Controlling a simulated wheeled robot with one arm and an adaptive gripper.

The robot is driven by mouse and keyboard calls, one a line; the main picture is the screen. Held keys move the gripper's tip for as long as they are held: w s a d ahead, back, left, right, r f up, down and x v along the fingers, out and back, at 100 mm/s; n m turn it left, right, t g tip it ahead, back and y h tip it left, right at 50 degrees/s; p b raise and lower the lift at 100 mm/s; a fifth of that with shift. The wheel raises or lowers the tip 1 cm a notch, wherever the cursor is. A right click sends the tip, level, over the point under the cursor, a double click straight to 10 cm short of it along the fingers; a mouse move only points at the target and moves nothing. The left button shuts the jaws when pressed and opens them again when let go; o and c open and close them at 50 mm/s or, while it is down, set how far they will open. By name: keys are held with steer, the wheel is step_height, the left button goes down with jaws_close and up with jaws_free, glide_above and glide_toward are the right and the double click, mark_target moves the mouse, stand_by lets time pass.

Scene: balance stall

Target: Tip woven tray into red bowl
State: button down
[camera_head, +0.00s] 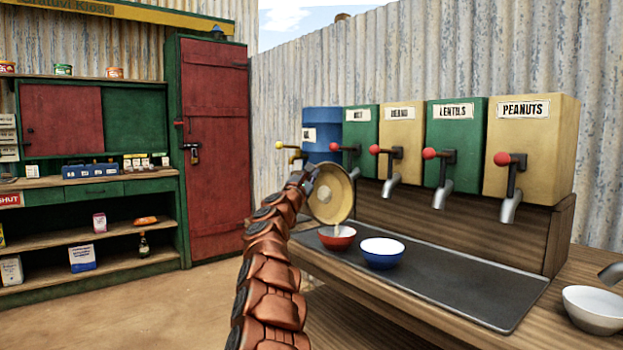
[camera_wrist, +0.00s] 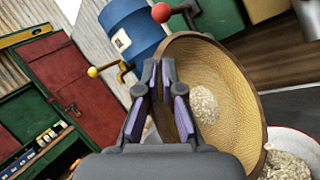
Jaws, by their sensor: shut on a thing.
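The woven tray (camera_head: 330,195) is tan and round. It is tilted steeply, with its low edge just above the red bowl (camera_head: 337,243). My gripper (camera_wrist: 164,75) is shut on the tray's rim. In the wrist view the woven tray (camera_wrist: 228,70) has a small heap of pale grains (camera_wrist: 205,105) on its inner face. The red bowl's inside shows at the lower right of the wrist view with pale grains (camera_wrist: 288,167) in it. In the head view a pale patch shows between the tray's low edge and the bowl; whether it is falling grain is unclear.
A blue bowl (camera_head: 382,258) stands right beside the red bowl on the dark counter mat (camera_head: 455,290). A white bowl (camera_head: 594,312) stands at the far right. Dispensers with red-knobbed taps, including the peanuts one (camera_head: 530,150), line the back. The mat's middle is clear.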

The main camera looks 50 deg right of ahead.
steer(key=shift+s+a+f+m+g+h+b, duration=0.15)
steer(key=shift+s+m+b, duration=0.3)
steer(key=shift+b, duration=0.45)
steer(key=shift+s+a+f+m+g+h+b, duration=0.2)
steer(key=shift+s+m+b, duration=0.25)
steer(key=shift+b, duration=0.45)
steer(key=s+a+f+m+g+h+b, duration=0.1)
steer(key=s+a+m+g+b, duration=0.1)
steer(key=s+m+g+b, duration=0.5)
steer(key=shift+s+a+m+h+b, duration=0.25)
steer(key=shift+s+m+h+b, duration=0.1)
steer(key=shift+s+m+b, duration=1.4)
steer(key=shift+w+m, duration=0.2)
steer(key=shift+m, duration=0.15)
steer(key=shift+f+b, duration=0.3)
steer(key=shift+b, duration=0.5)
